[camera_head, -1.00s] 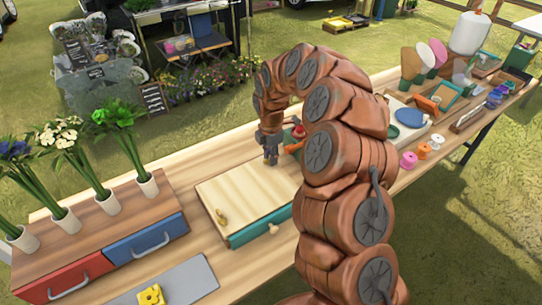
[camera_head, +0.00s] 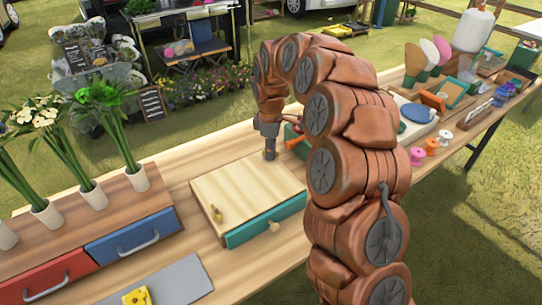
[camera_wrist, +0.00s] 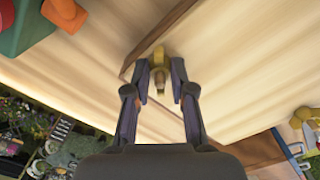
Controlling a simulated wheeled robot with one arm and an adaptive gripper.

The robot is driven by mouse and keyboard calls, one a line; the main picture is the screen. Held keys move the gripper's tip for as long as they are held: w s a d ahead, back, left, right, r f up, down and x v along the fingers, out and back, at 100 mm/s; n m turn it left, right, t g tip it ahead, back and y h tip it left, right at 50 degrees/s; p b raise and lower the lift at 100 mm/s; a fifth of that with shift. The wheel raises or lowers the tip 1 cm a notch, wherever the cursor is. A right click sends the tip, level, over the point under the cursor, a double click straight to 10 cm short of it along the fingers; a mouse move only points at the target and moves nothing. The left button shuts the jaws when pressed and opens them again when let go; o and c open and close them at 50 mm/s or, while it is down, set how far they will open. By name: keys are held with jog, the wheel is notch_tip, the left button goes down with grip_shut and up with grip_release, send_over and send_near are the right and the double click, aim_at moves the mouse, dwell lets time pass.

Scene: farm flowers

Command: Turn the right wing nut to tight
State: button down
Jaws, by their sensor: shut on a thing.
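A box with a pale wooden lid (camera_head: 245,192) and a teal front drawer (camera_head: 248,232) stands on the table. One brass wing nut (camera_head: 217,214), the left one, shows at the lid's near left corner. My gripper (camera_head: 269,155) points down at the lid's far right edge. In the wrist view my gripper (camera_wrist: 161,85) has its two fingers on either side of the right wing nut (camera_wrist: 159,57), which is yellow brass with a bolt end in its middle. The fingers are shut on it. In the head view this nut is hidden by the gripper.
Flower vases (camera_head: 94,196) stand on a drawer unit with red and blue fronts (camera_head: 130,238) at the left. A green and orange object (camera_wrist: 65,14) lies close beyond the lid. Spools (camera_head: 432,147) and a blue disc (camera_head: 418,113) are at the right.

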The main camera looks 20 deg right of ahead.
jog(key=m+b, duration=0.3)
jog(key=m, duration=0.2)
jog(key=shift+f+m+b, duration=0.1)
jog(key=shift+m+b, duration=0.2)
jog(key=shift+m, duration=0.1)
jog(key=m+b, duration=0.2)
jog(key=m, duration=0.3)
jog(key=m+b, duration=0.2)
jog(key=m, duration=0.3)
jog(key=shift+m, duration=0.4)
jog(key=m, duration=0.6)
jog(key=shift+r, duration=0.2)
jog(key=m, duration=0.5)
jog(key=shift+m, duration=0.4)
jog(key=m+p, duration=0.2)
jog(key=m, duration=0.4)
jog(key=m+p, duration=0.2)
jog(key=m, duration=0.3)
jog(key=shift+r+m, duration=0.1)
jog(key=shift+m, duration=0.2)
jog(key=m+p, duration=0.2)
jog(key=m, duration=0.3)
jog(key=shift+m, duration=0.4)
